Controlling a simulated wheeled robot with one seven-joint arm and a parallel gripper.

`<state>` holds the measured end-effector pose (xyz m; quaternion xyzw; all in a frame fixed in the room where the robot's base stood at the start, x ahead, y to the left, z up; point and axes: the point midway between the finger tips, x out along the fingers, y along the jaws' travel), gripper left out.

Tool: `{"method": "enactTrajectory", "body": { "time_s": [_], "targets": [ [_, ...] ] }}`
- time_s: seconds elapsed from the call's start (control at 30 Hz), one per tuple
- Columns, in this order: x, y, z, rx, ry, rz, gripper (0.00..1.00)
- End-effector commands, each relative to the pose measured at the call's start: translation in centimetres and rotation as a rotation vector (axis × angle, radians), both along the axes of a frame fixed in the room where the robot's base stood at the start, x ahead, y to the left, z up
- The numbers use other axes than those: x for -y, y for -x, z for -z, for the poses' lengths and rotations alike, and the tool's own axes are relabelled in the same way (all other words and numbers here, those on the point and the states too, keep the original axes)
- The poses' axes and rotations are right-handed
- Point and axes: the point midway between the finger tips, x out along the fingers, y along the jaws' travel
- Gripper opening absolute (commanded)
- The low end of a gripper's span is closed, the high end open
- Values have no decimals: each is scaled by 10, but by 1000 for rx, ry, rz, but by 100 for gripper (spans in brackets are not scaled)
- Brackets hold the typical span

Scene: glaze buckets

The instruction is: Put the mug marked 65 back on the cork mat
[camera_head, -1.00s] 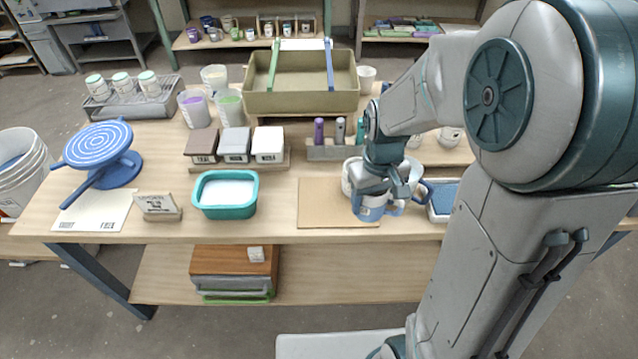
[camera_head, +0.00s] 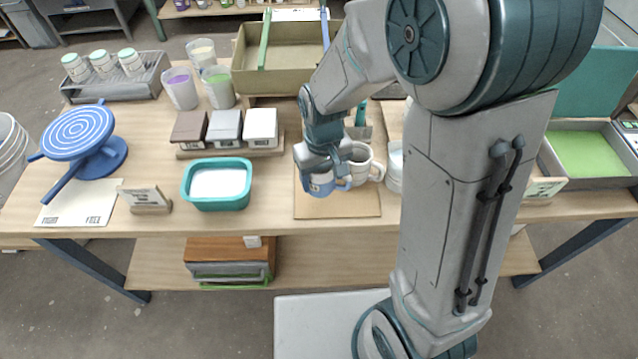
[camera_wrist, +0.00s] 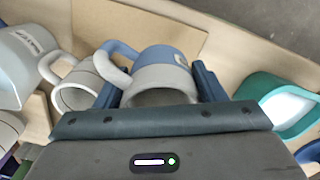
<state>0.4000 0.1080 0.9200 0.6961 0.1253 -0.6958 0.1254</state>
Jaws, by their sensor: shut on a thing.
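A blue and white mug (camera_head: 322,186) is gripped by my gripper (camera_head: 318,172), over the left part of the cork mat (camera_head: 345,209). In the wrist view the mug (camera_wrist: 160,82) sits between the two fingers of my gripper (camera_wrist: 157,86), its handle to the left. A small label shows on its side, but I cannot read the number. The bare mat also shows in the wrist view (camera_wrist: 125,30). I cannot tell whether the mug's base touches the mat.
A white mug (camera_head: 363,163) stands close behind and right of the held mug, near the mat's back edge. A teal tub (camera_head: 217,202) stands to the left. Three small boxes (camera_head: 225,127) stand on a rack behind. The mat's front and right parts are clear.

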Motion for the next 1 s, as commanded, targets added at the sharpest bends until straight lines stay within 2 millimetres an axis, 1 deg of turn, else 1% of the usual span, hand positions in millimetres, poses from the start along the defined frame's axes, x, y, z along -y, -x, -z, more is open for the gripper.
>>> {"method": "enactTrajectory", "body": {
  "time_s": [0.03,0.17,0.4,0.47,0.77,0.9,0.93,1.0],
  "targets": [
    [-4,-2,2,-1,0,-2,32],
    [-9,-4,7,-1,0,-2,32],
    [-10,-3,38,-3,1,-2,32],
    [-10,-3,43,-2,1,-2,32],
    [-10,-4,46,1,0,-2,32],
    [-10,-4,51,1,0,-2,32],
    [-10,-4,50,0,0,-2,69],
    [-10,-4,49,0,0,-2,85]
  ]
}}
